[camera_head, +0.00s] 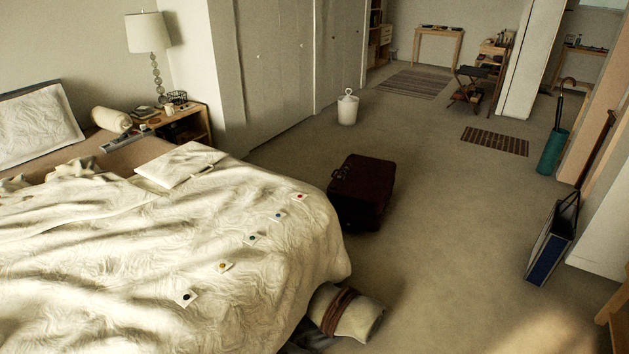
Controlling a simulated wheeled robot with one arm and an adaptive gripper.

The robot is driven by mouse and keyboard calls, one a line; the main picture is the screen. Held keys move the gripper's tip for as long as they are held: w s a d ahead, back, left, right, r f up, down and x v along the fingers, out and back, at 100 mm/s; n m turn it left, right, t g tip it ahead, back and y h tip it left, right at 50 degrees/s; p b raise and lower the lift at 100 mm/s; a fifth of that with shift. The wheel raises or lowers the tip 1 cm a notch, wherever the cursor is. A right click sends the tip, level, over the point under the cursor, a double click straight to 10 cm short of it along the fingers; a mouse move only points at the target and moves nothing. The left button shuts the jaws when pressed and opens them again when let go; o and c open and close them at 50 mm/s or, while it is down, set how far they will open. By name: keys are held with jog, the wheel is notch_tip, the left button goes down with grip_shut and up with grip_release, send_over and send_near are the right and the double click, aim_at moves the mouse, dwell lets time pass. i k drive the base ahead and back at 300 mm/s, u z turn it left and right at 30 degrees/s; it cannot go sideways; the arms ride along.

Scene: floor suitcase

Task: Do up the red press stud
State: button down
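A row of small white patches, each with a coloured stud, runs along the near right side of the bed cover. The red press stud (299,196) is at the far end of the row, closest to the suitcase. It is too small to tell whether it is done up. Nearer along the row come a blue stud (277,216), a teal stud (252,238), a yellow-orange stud (223,267) and a black stud (186,297). My gripper is not in view.
A dark red suitcase (362,190) stands on the floor beside the bed (120,265). A rolled blanket (345,312) lies by the bed's near corner. The carpet right of the suitcase is clear.

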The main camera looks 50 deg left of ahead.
aim_at(300, 197)
jog(key=u, duration=0.6)
jog(key=i, duration=1.4)
jog(key=u, duration=2)
jog(key=i, duration=1)
jog(key=u, duration=0.75)
